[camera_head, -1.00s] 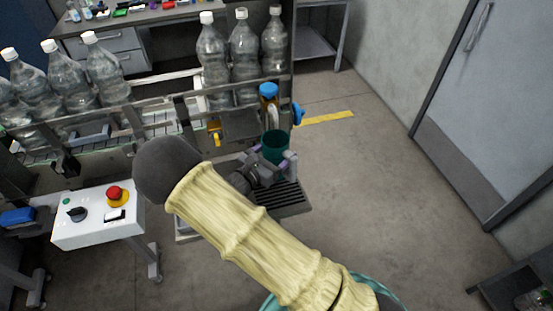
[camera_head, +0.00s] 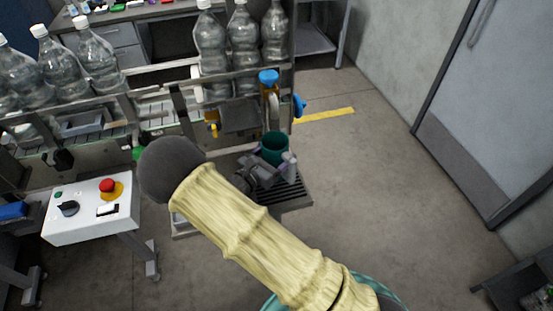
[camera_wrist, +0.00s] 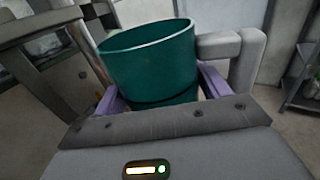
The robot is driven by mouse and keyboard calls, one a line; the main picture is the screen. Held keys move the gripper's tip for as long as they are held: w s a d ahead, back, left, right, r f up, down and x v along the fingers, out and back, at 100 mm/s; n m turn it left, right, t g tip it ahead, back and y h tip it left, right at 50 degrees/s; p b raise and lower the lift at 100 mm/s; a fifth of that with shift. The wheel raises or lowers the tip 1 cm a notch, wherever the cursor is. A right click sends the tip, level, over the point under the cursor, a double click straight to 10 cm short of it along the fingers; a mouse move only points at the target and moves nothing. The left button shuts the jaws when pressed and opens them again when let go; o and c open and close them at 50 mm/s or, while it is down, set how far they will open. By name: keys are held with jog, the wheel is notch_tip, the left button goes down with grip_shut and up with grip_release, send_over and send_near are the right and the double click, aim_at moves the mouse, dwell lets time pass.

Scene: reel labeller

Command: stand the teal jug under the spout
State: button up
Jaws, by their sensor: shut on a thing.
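The teal jug (camera_head: 274,148) is upright, open side up, at the end of my arm. My gripper (camera_head: 268,163) is shut on it; in the wrist view, purple fingers grip both sides of the jug (camera_wrist: 150,62). A grey bent bar, seemingly its handle, shows at its right. The spout (camera_head: 272,102), a pale curved pipe below a blue cap, ends just behind and above the jug's rim in the head view. The dark slatted tray (camera_head: 290,193) lies below. I cannot tell whether the jug touches the tray, or whether it is directly beneath the spout.
A conveyor with rails carries several clear bottles (camera_head: 243,45) behind the jug. A white control box (camera_head: 90,208) with a red button stands at the left. A blue knob (camera_head: 299,106) sticks out right of the spout. The floor at the right is clear up to the grey door (camera_head: 490,120).

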jog(key=shift+a+f+b, duration=0.1)
jog(key=shift+f+b, duration=0.25)
jog(key=shift+f, duration=0.6)
jog(key=shift+w+a+f, duration=0.15)
jog(key=shift+w+d, duration=0.1)
jog(key=shift+d, duration=0.4)
jog(key=shift+a, duration=0.2)
jog(key=o, duration=1.1)
jog(key=shift+a+f, duration=0.1)
jog(key=shift+c, duration=0.2)
jog(key=shift+r, duration=0.2)
jog(key=b+v, duration=0.3)
jog(key=v, duration=0.9)
